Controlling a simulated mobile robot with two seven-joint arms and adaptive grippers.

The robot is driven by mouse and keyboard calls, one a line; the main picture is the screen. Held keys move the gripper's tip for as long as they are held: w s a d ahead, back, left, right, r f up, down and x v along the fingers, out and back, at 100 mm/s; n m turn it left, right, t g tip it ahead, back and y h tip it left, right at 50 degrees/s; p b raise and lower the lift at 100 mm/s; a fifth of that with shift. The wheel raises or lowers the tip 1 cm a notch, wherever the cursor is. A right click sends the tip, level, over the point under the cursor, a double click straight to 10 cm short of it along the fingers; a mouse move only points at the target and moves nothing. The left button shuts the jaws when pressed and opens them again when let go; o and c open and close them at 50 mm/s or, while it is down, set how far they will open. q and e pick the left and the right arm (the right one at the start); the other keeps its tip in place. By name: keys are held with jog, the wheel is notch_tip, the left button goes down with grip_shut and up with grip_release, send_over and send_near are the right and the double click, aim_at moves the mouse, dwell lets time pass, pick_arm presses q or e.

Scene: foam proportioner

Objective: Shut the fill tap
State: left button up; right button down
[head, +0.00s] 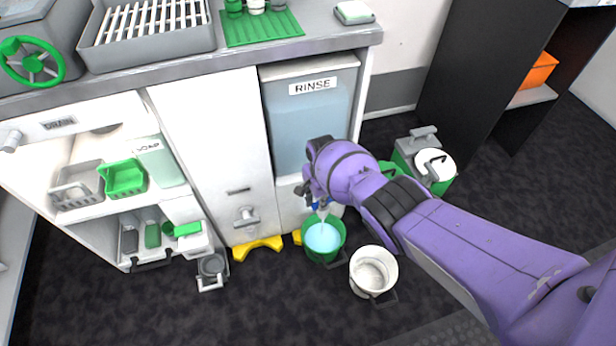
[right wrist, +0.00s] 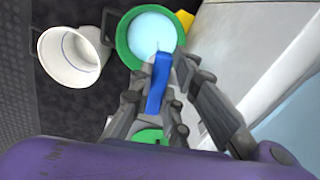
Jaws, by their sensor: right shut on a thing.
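The fill tap's blue lever (head: 316,206) shows as a small patch at the front of the RINSE tank (head: 307,112), mostly hidden by my right gripper (head: 311,194). In the right wrist view the blue lever (right wrist: 158,84) lies between the fingers of my right gripper (right wrist: 160,88), which is shut on it. A green bucket (head: 309,252) holding light-blue liquid stands on the floor below; it also shows in the right wrist view (right wrist: 124,45). A faint pale streak shows above the liquid; I cannot tell how strongly it flows. My left gripper is out of view.
An empty white bucket (head: 374,270) stands right of the green one, close to my arm. Yellow feet (head: 257,247) stick out under the cabinet. Front floor is clear.

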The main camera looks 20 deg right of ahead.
jog(key=shift+d+m, duration=0.1)
jog(key=shift+m, duration=0.8)
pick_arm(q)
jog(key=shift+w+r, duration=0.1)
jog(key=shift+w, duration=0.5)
pick_arm(e)
jog(key=shift+w+m, duration=0.1)
jog(key=shift+m, duration=0.3)
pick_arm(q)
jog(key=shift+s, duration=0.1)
pick_arm(e)
jog(key=c, duration=1.8)
grip_release()
jog(key=shift+d, duration=0.1)
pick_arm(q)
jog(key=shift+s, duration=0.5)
pick_arm(e)
jog(key=shift+o, duration=0.6)
jog(key=shift+w, duration=0.1)
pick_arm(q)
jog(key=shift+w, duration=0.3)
pick_arm(e)
notch_tip(320, 180, up, 12)
